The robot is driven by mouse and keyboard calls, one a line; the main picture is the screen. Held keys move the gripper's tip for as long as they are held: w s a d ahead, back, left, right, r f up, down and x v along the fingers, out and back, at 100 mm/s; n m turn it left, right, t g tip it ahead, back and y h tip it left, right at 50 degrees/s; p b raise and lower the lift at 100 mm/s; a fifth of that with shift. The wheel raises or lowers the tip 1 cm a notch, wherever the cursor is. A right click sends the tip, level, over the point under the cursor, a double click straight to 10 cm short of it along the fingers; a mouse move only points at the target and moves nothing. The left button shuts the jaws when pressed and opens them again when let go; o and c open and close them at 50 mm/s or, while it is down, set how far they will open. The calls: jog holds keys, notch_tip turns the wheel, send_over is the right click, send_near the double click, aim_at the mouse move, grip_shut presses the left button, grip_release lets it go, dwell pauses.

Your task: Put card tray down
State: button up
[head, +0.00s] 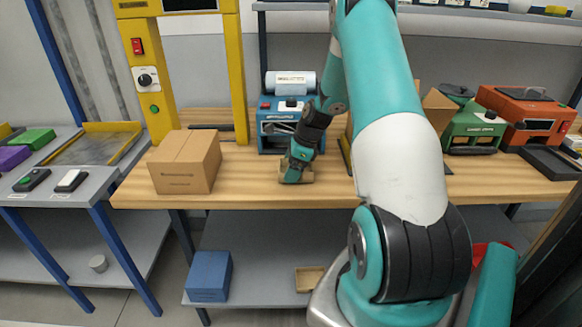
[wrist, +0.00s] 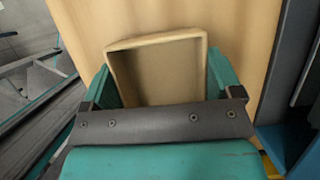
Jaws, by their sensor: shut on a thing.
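The card tray (wrist: 158,75) is a shallow, open, tan tray between the two green fingers of my gripper (wrist: 160,88) in the wrist view. It looks empty. In the head view my gripper (head: 296,172) points down over the wooden bench, in front of the blue machine, and is shut on the card tray (head: 305,178), of which only a small part shows. The tray is at or just above the bench top (head: 250,190); I cannot tell whether it touches.
The blue machine (head: 275,130) with a white roll is close behind. Green (head: 474,128) and orange (head: 525,115) machines stand at right. A blue box (head: 209,276) and a tan tray (head: 309,279) sit on the lower shelf.

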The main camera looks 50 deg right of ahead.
jog(key=shift+f, duration=0.2)
jog(key=o, duration=0.7)
jog(key=shift+r, duration=0.1)
